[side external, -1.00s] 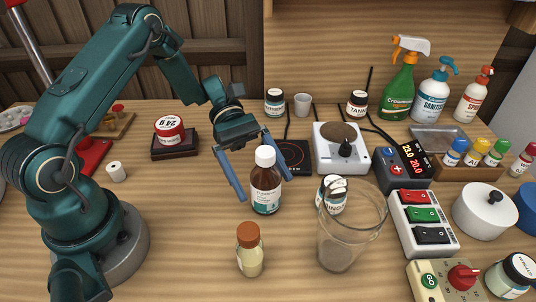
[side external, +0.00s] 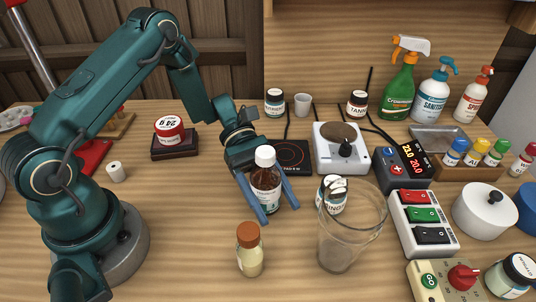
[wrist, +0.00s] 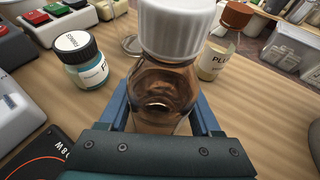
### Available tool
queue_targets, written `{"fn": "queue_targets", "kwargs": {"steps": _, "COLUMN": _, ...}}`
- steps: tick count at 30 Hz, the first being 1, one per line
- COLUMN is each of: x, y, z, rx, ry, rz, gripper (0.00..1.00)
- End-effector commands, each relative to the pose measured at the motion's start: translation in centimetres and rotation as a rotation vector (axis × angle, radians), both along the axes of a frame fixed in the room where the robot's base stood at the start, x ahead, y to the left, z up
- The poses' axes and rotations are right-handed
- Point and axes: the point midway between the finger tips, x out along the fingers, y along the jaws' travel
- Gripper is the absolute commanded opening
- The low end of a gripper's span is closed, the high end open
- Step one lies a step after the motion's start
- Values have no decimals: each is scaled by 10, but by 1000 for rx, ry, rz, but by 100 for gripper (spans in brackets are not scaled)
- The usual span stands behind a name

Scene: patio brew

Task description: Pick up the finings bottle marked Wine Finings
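A brown bottle with a white cap (side external: 265,158) stands upright on the table; its label is too small to read. My gripper (side external: 281,214) is low around it, one finger on each side. In the wrist view the brown bottle (wrist: 160,95) fills the space between the fingers (wrist: 161,112); whether they press on it I cannot tell. A small dark-lidded jar (side external: 331,196), its label partly reading "NING", stands right of it, partly behind a clear glass. The jar also shows at the left of the wrist view (wrist: 84,62).
The clear glass (side external: 350,240) stands to the right, and a brown-capped pale bottle (side external: 249,255) in front. A black hot plate (side external: 296,150) lies close behind my gripper, with a white stirrer (side external: 340,160) beside it.

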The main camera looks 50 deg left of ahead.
Motion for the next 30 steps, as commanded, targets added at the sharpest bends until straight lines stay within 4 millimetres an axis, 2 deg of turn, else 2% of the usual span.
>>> {"fn": "queue_targets", "kwargs": {"steps": 14, "x": 1, "y": 0, "z": 7, "rx": -1, "ry": -2, "rz": 0, "gripper": 0}}
{"fn": "queue_targets", "kwargs": {"steps": 17, "x": 1, "y": 0, "z": 16, "rx": -2, "ry": -3, "rz": 1, "gripper": 0}}
{"fn": "queue_targets", "kwargs": {"steps": 22, "x": 1, "y": 0, "z": 43, "rx": 0, "ry": -6, "rz": 0, "gripper": 0}}
{"fn": "queue_targets", "kwargs": {"steps": 30, "x": 0, "y": 62, "z": 77, "rx": 1, "ry": -6, "rz": 8, "gripper": 0}}
